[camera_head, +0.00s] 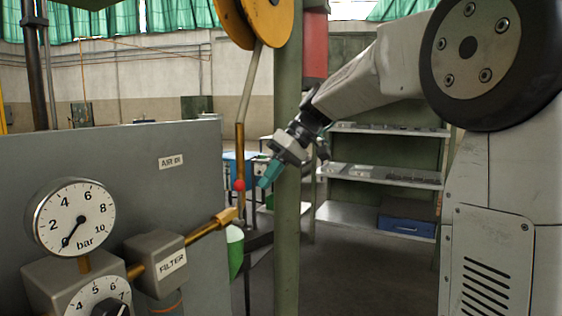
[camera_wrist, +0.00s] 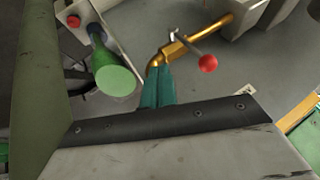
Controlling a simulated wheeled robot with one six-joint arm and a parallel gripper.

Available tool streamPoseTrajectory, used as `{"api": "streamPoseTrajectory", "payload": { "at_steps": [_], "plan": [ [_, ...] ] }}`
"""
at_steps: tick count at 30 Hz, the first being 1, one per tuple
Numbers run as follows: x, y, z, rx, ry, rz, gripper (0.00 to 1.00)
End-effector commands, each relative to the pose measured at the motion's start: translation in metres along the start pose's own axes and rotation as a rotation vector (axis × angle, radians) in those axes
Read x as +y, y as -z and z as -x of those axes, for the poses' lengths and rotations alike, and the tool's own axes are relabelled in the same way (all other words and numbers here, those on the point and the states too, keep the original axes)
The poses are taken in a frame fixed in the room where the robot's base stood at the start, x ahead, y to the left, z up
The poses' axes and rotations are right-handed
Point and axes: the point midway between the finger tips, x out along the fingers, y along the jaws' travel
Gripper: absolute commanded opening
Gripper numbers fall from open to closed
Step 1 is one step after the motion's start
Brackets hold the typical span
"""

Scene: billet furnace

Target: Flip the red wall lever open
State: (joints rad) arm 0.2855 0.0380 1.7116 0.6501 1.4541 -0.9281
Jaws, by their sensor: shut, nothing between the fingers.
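The red lever's round knob (camera_head: 239,185) shows just left of my fingertips in the head view. In the wrist view the red knob (camera_wrist: 208,63) sits on a short grey rod across a brass valve (camera_wrist: 176,49). The brass valve (camera_head: 226,217) is on a pipe at the right of the grey panel. My gripper (camera_head: 268,174) has teal fingers pressed together, with nothing between them. In the wrist view my gripper (camera_wrist: 158,88) points at the brass elbow, left of the knob. I cannot tell whether the fingers touch anything.
A filter block (camera_head: 157,262) and pressure gauge (camera_head: 75,217) stand at the left on the grey panel (camera_head: 120,160). A green cylinder (camera_wrist: 115,75) hangs beside the elbow. Shelves (camera_head: 380,175) are farther back.

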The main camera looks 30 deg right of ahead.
Motion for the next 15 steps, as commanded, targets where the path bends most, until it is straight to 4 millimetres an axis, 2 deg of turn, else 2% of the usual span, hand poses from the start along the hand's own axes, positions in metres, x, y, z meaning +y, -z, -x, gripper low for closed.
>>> {"api": "streamPoseTrajectory", "payload": {
  "at_steps": [1, 3, 9, 15],
  "plan": [
    [-0.001, 0.000, -0.012, -0.003, 0.002, 0.001, 0.00],
    [-0.005, 0.000, -0.021, -0.001, 0.000, 0.003, 0.00],
    [-0.029, 0.000, -0.032, -0.001, 0.000, 0.002, 0.00],
    [-0.035, 0.000, -0.035, 0.000, -0.001, 0.000, 0.00]
  ]
}}
